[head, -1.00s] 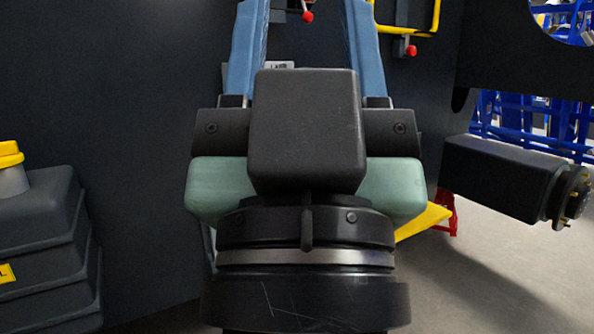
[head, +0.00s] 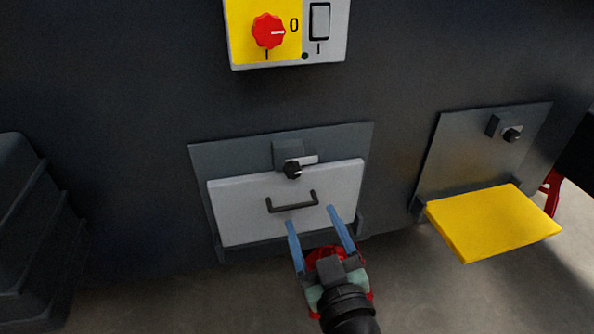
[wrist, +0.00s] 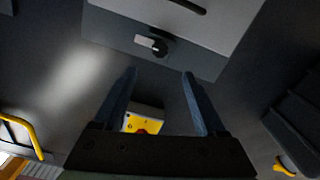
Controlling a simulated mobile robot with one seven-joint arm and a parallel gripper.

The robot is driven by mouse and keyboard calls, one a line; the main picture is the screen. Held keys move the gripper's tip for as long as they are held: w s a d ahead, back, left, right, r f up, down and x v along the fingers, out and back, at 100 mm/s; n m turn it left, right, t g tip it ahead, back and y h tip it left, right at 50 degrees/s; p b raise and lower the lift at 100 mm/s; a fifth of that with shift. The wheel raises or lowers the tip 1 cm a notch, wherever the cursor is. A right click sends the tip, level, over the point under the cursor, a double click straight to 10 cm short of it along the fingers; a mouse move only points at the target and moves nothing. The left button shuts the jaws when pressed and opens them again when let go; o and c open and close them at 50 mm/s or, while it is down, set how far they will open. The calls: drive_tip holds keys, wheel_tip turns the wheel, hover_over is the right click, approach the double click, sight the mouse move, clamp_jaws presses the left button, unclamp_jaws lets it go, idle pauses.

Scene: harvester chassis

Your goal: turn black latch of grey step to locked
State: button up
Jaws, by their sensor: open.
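The grey step (head: 235,220) stands folded up, close against its dark mounting plate (head: 205,157). A black bar handle (head: 292,206) is on its face. The black latch (head: 292,170) is a knob just above the step's top edge, with a small pale strip beside it. My gripper (head: 311,217) is open and empty, its two blue fingers pointing up toward the step below the latch. In the wrist view, turned upside down, the latch (wrist: 159,47) lies just beyond the open fingers (wrist: 159,73), apart from them, with the step (wrist: 225,28) behind.
A yellow step (head: 490,222) is folded down at the right, with its own black latch (head: 511,134) above. A yellow and grey panel (head: 335,45) with a red knob (head: 268,31) is above the grey step. A dark stepped housing (head: 25,230) stands at the left.

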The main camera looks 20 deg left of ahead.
sight(294, 173)
drive_tip(key=x, duration=1.2)
drive_tip(key=shift+w+a+r+b, duration=0.1)
drive_tip(key=shift+w+b, duration=0.05)
drive_tip(key=shift+b, duration=0.15)
clamp_jaws()
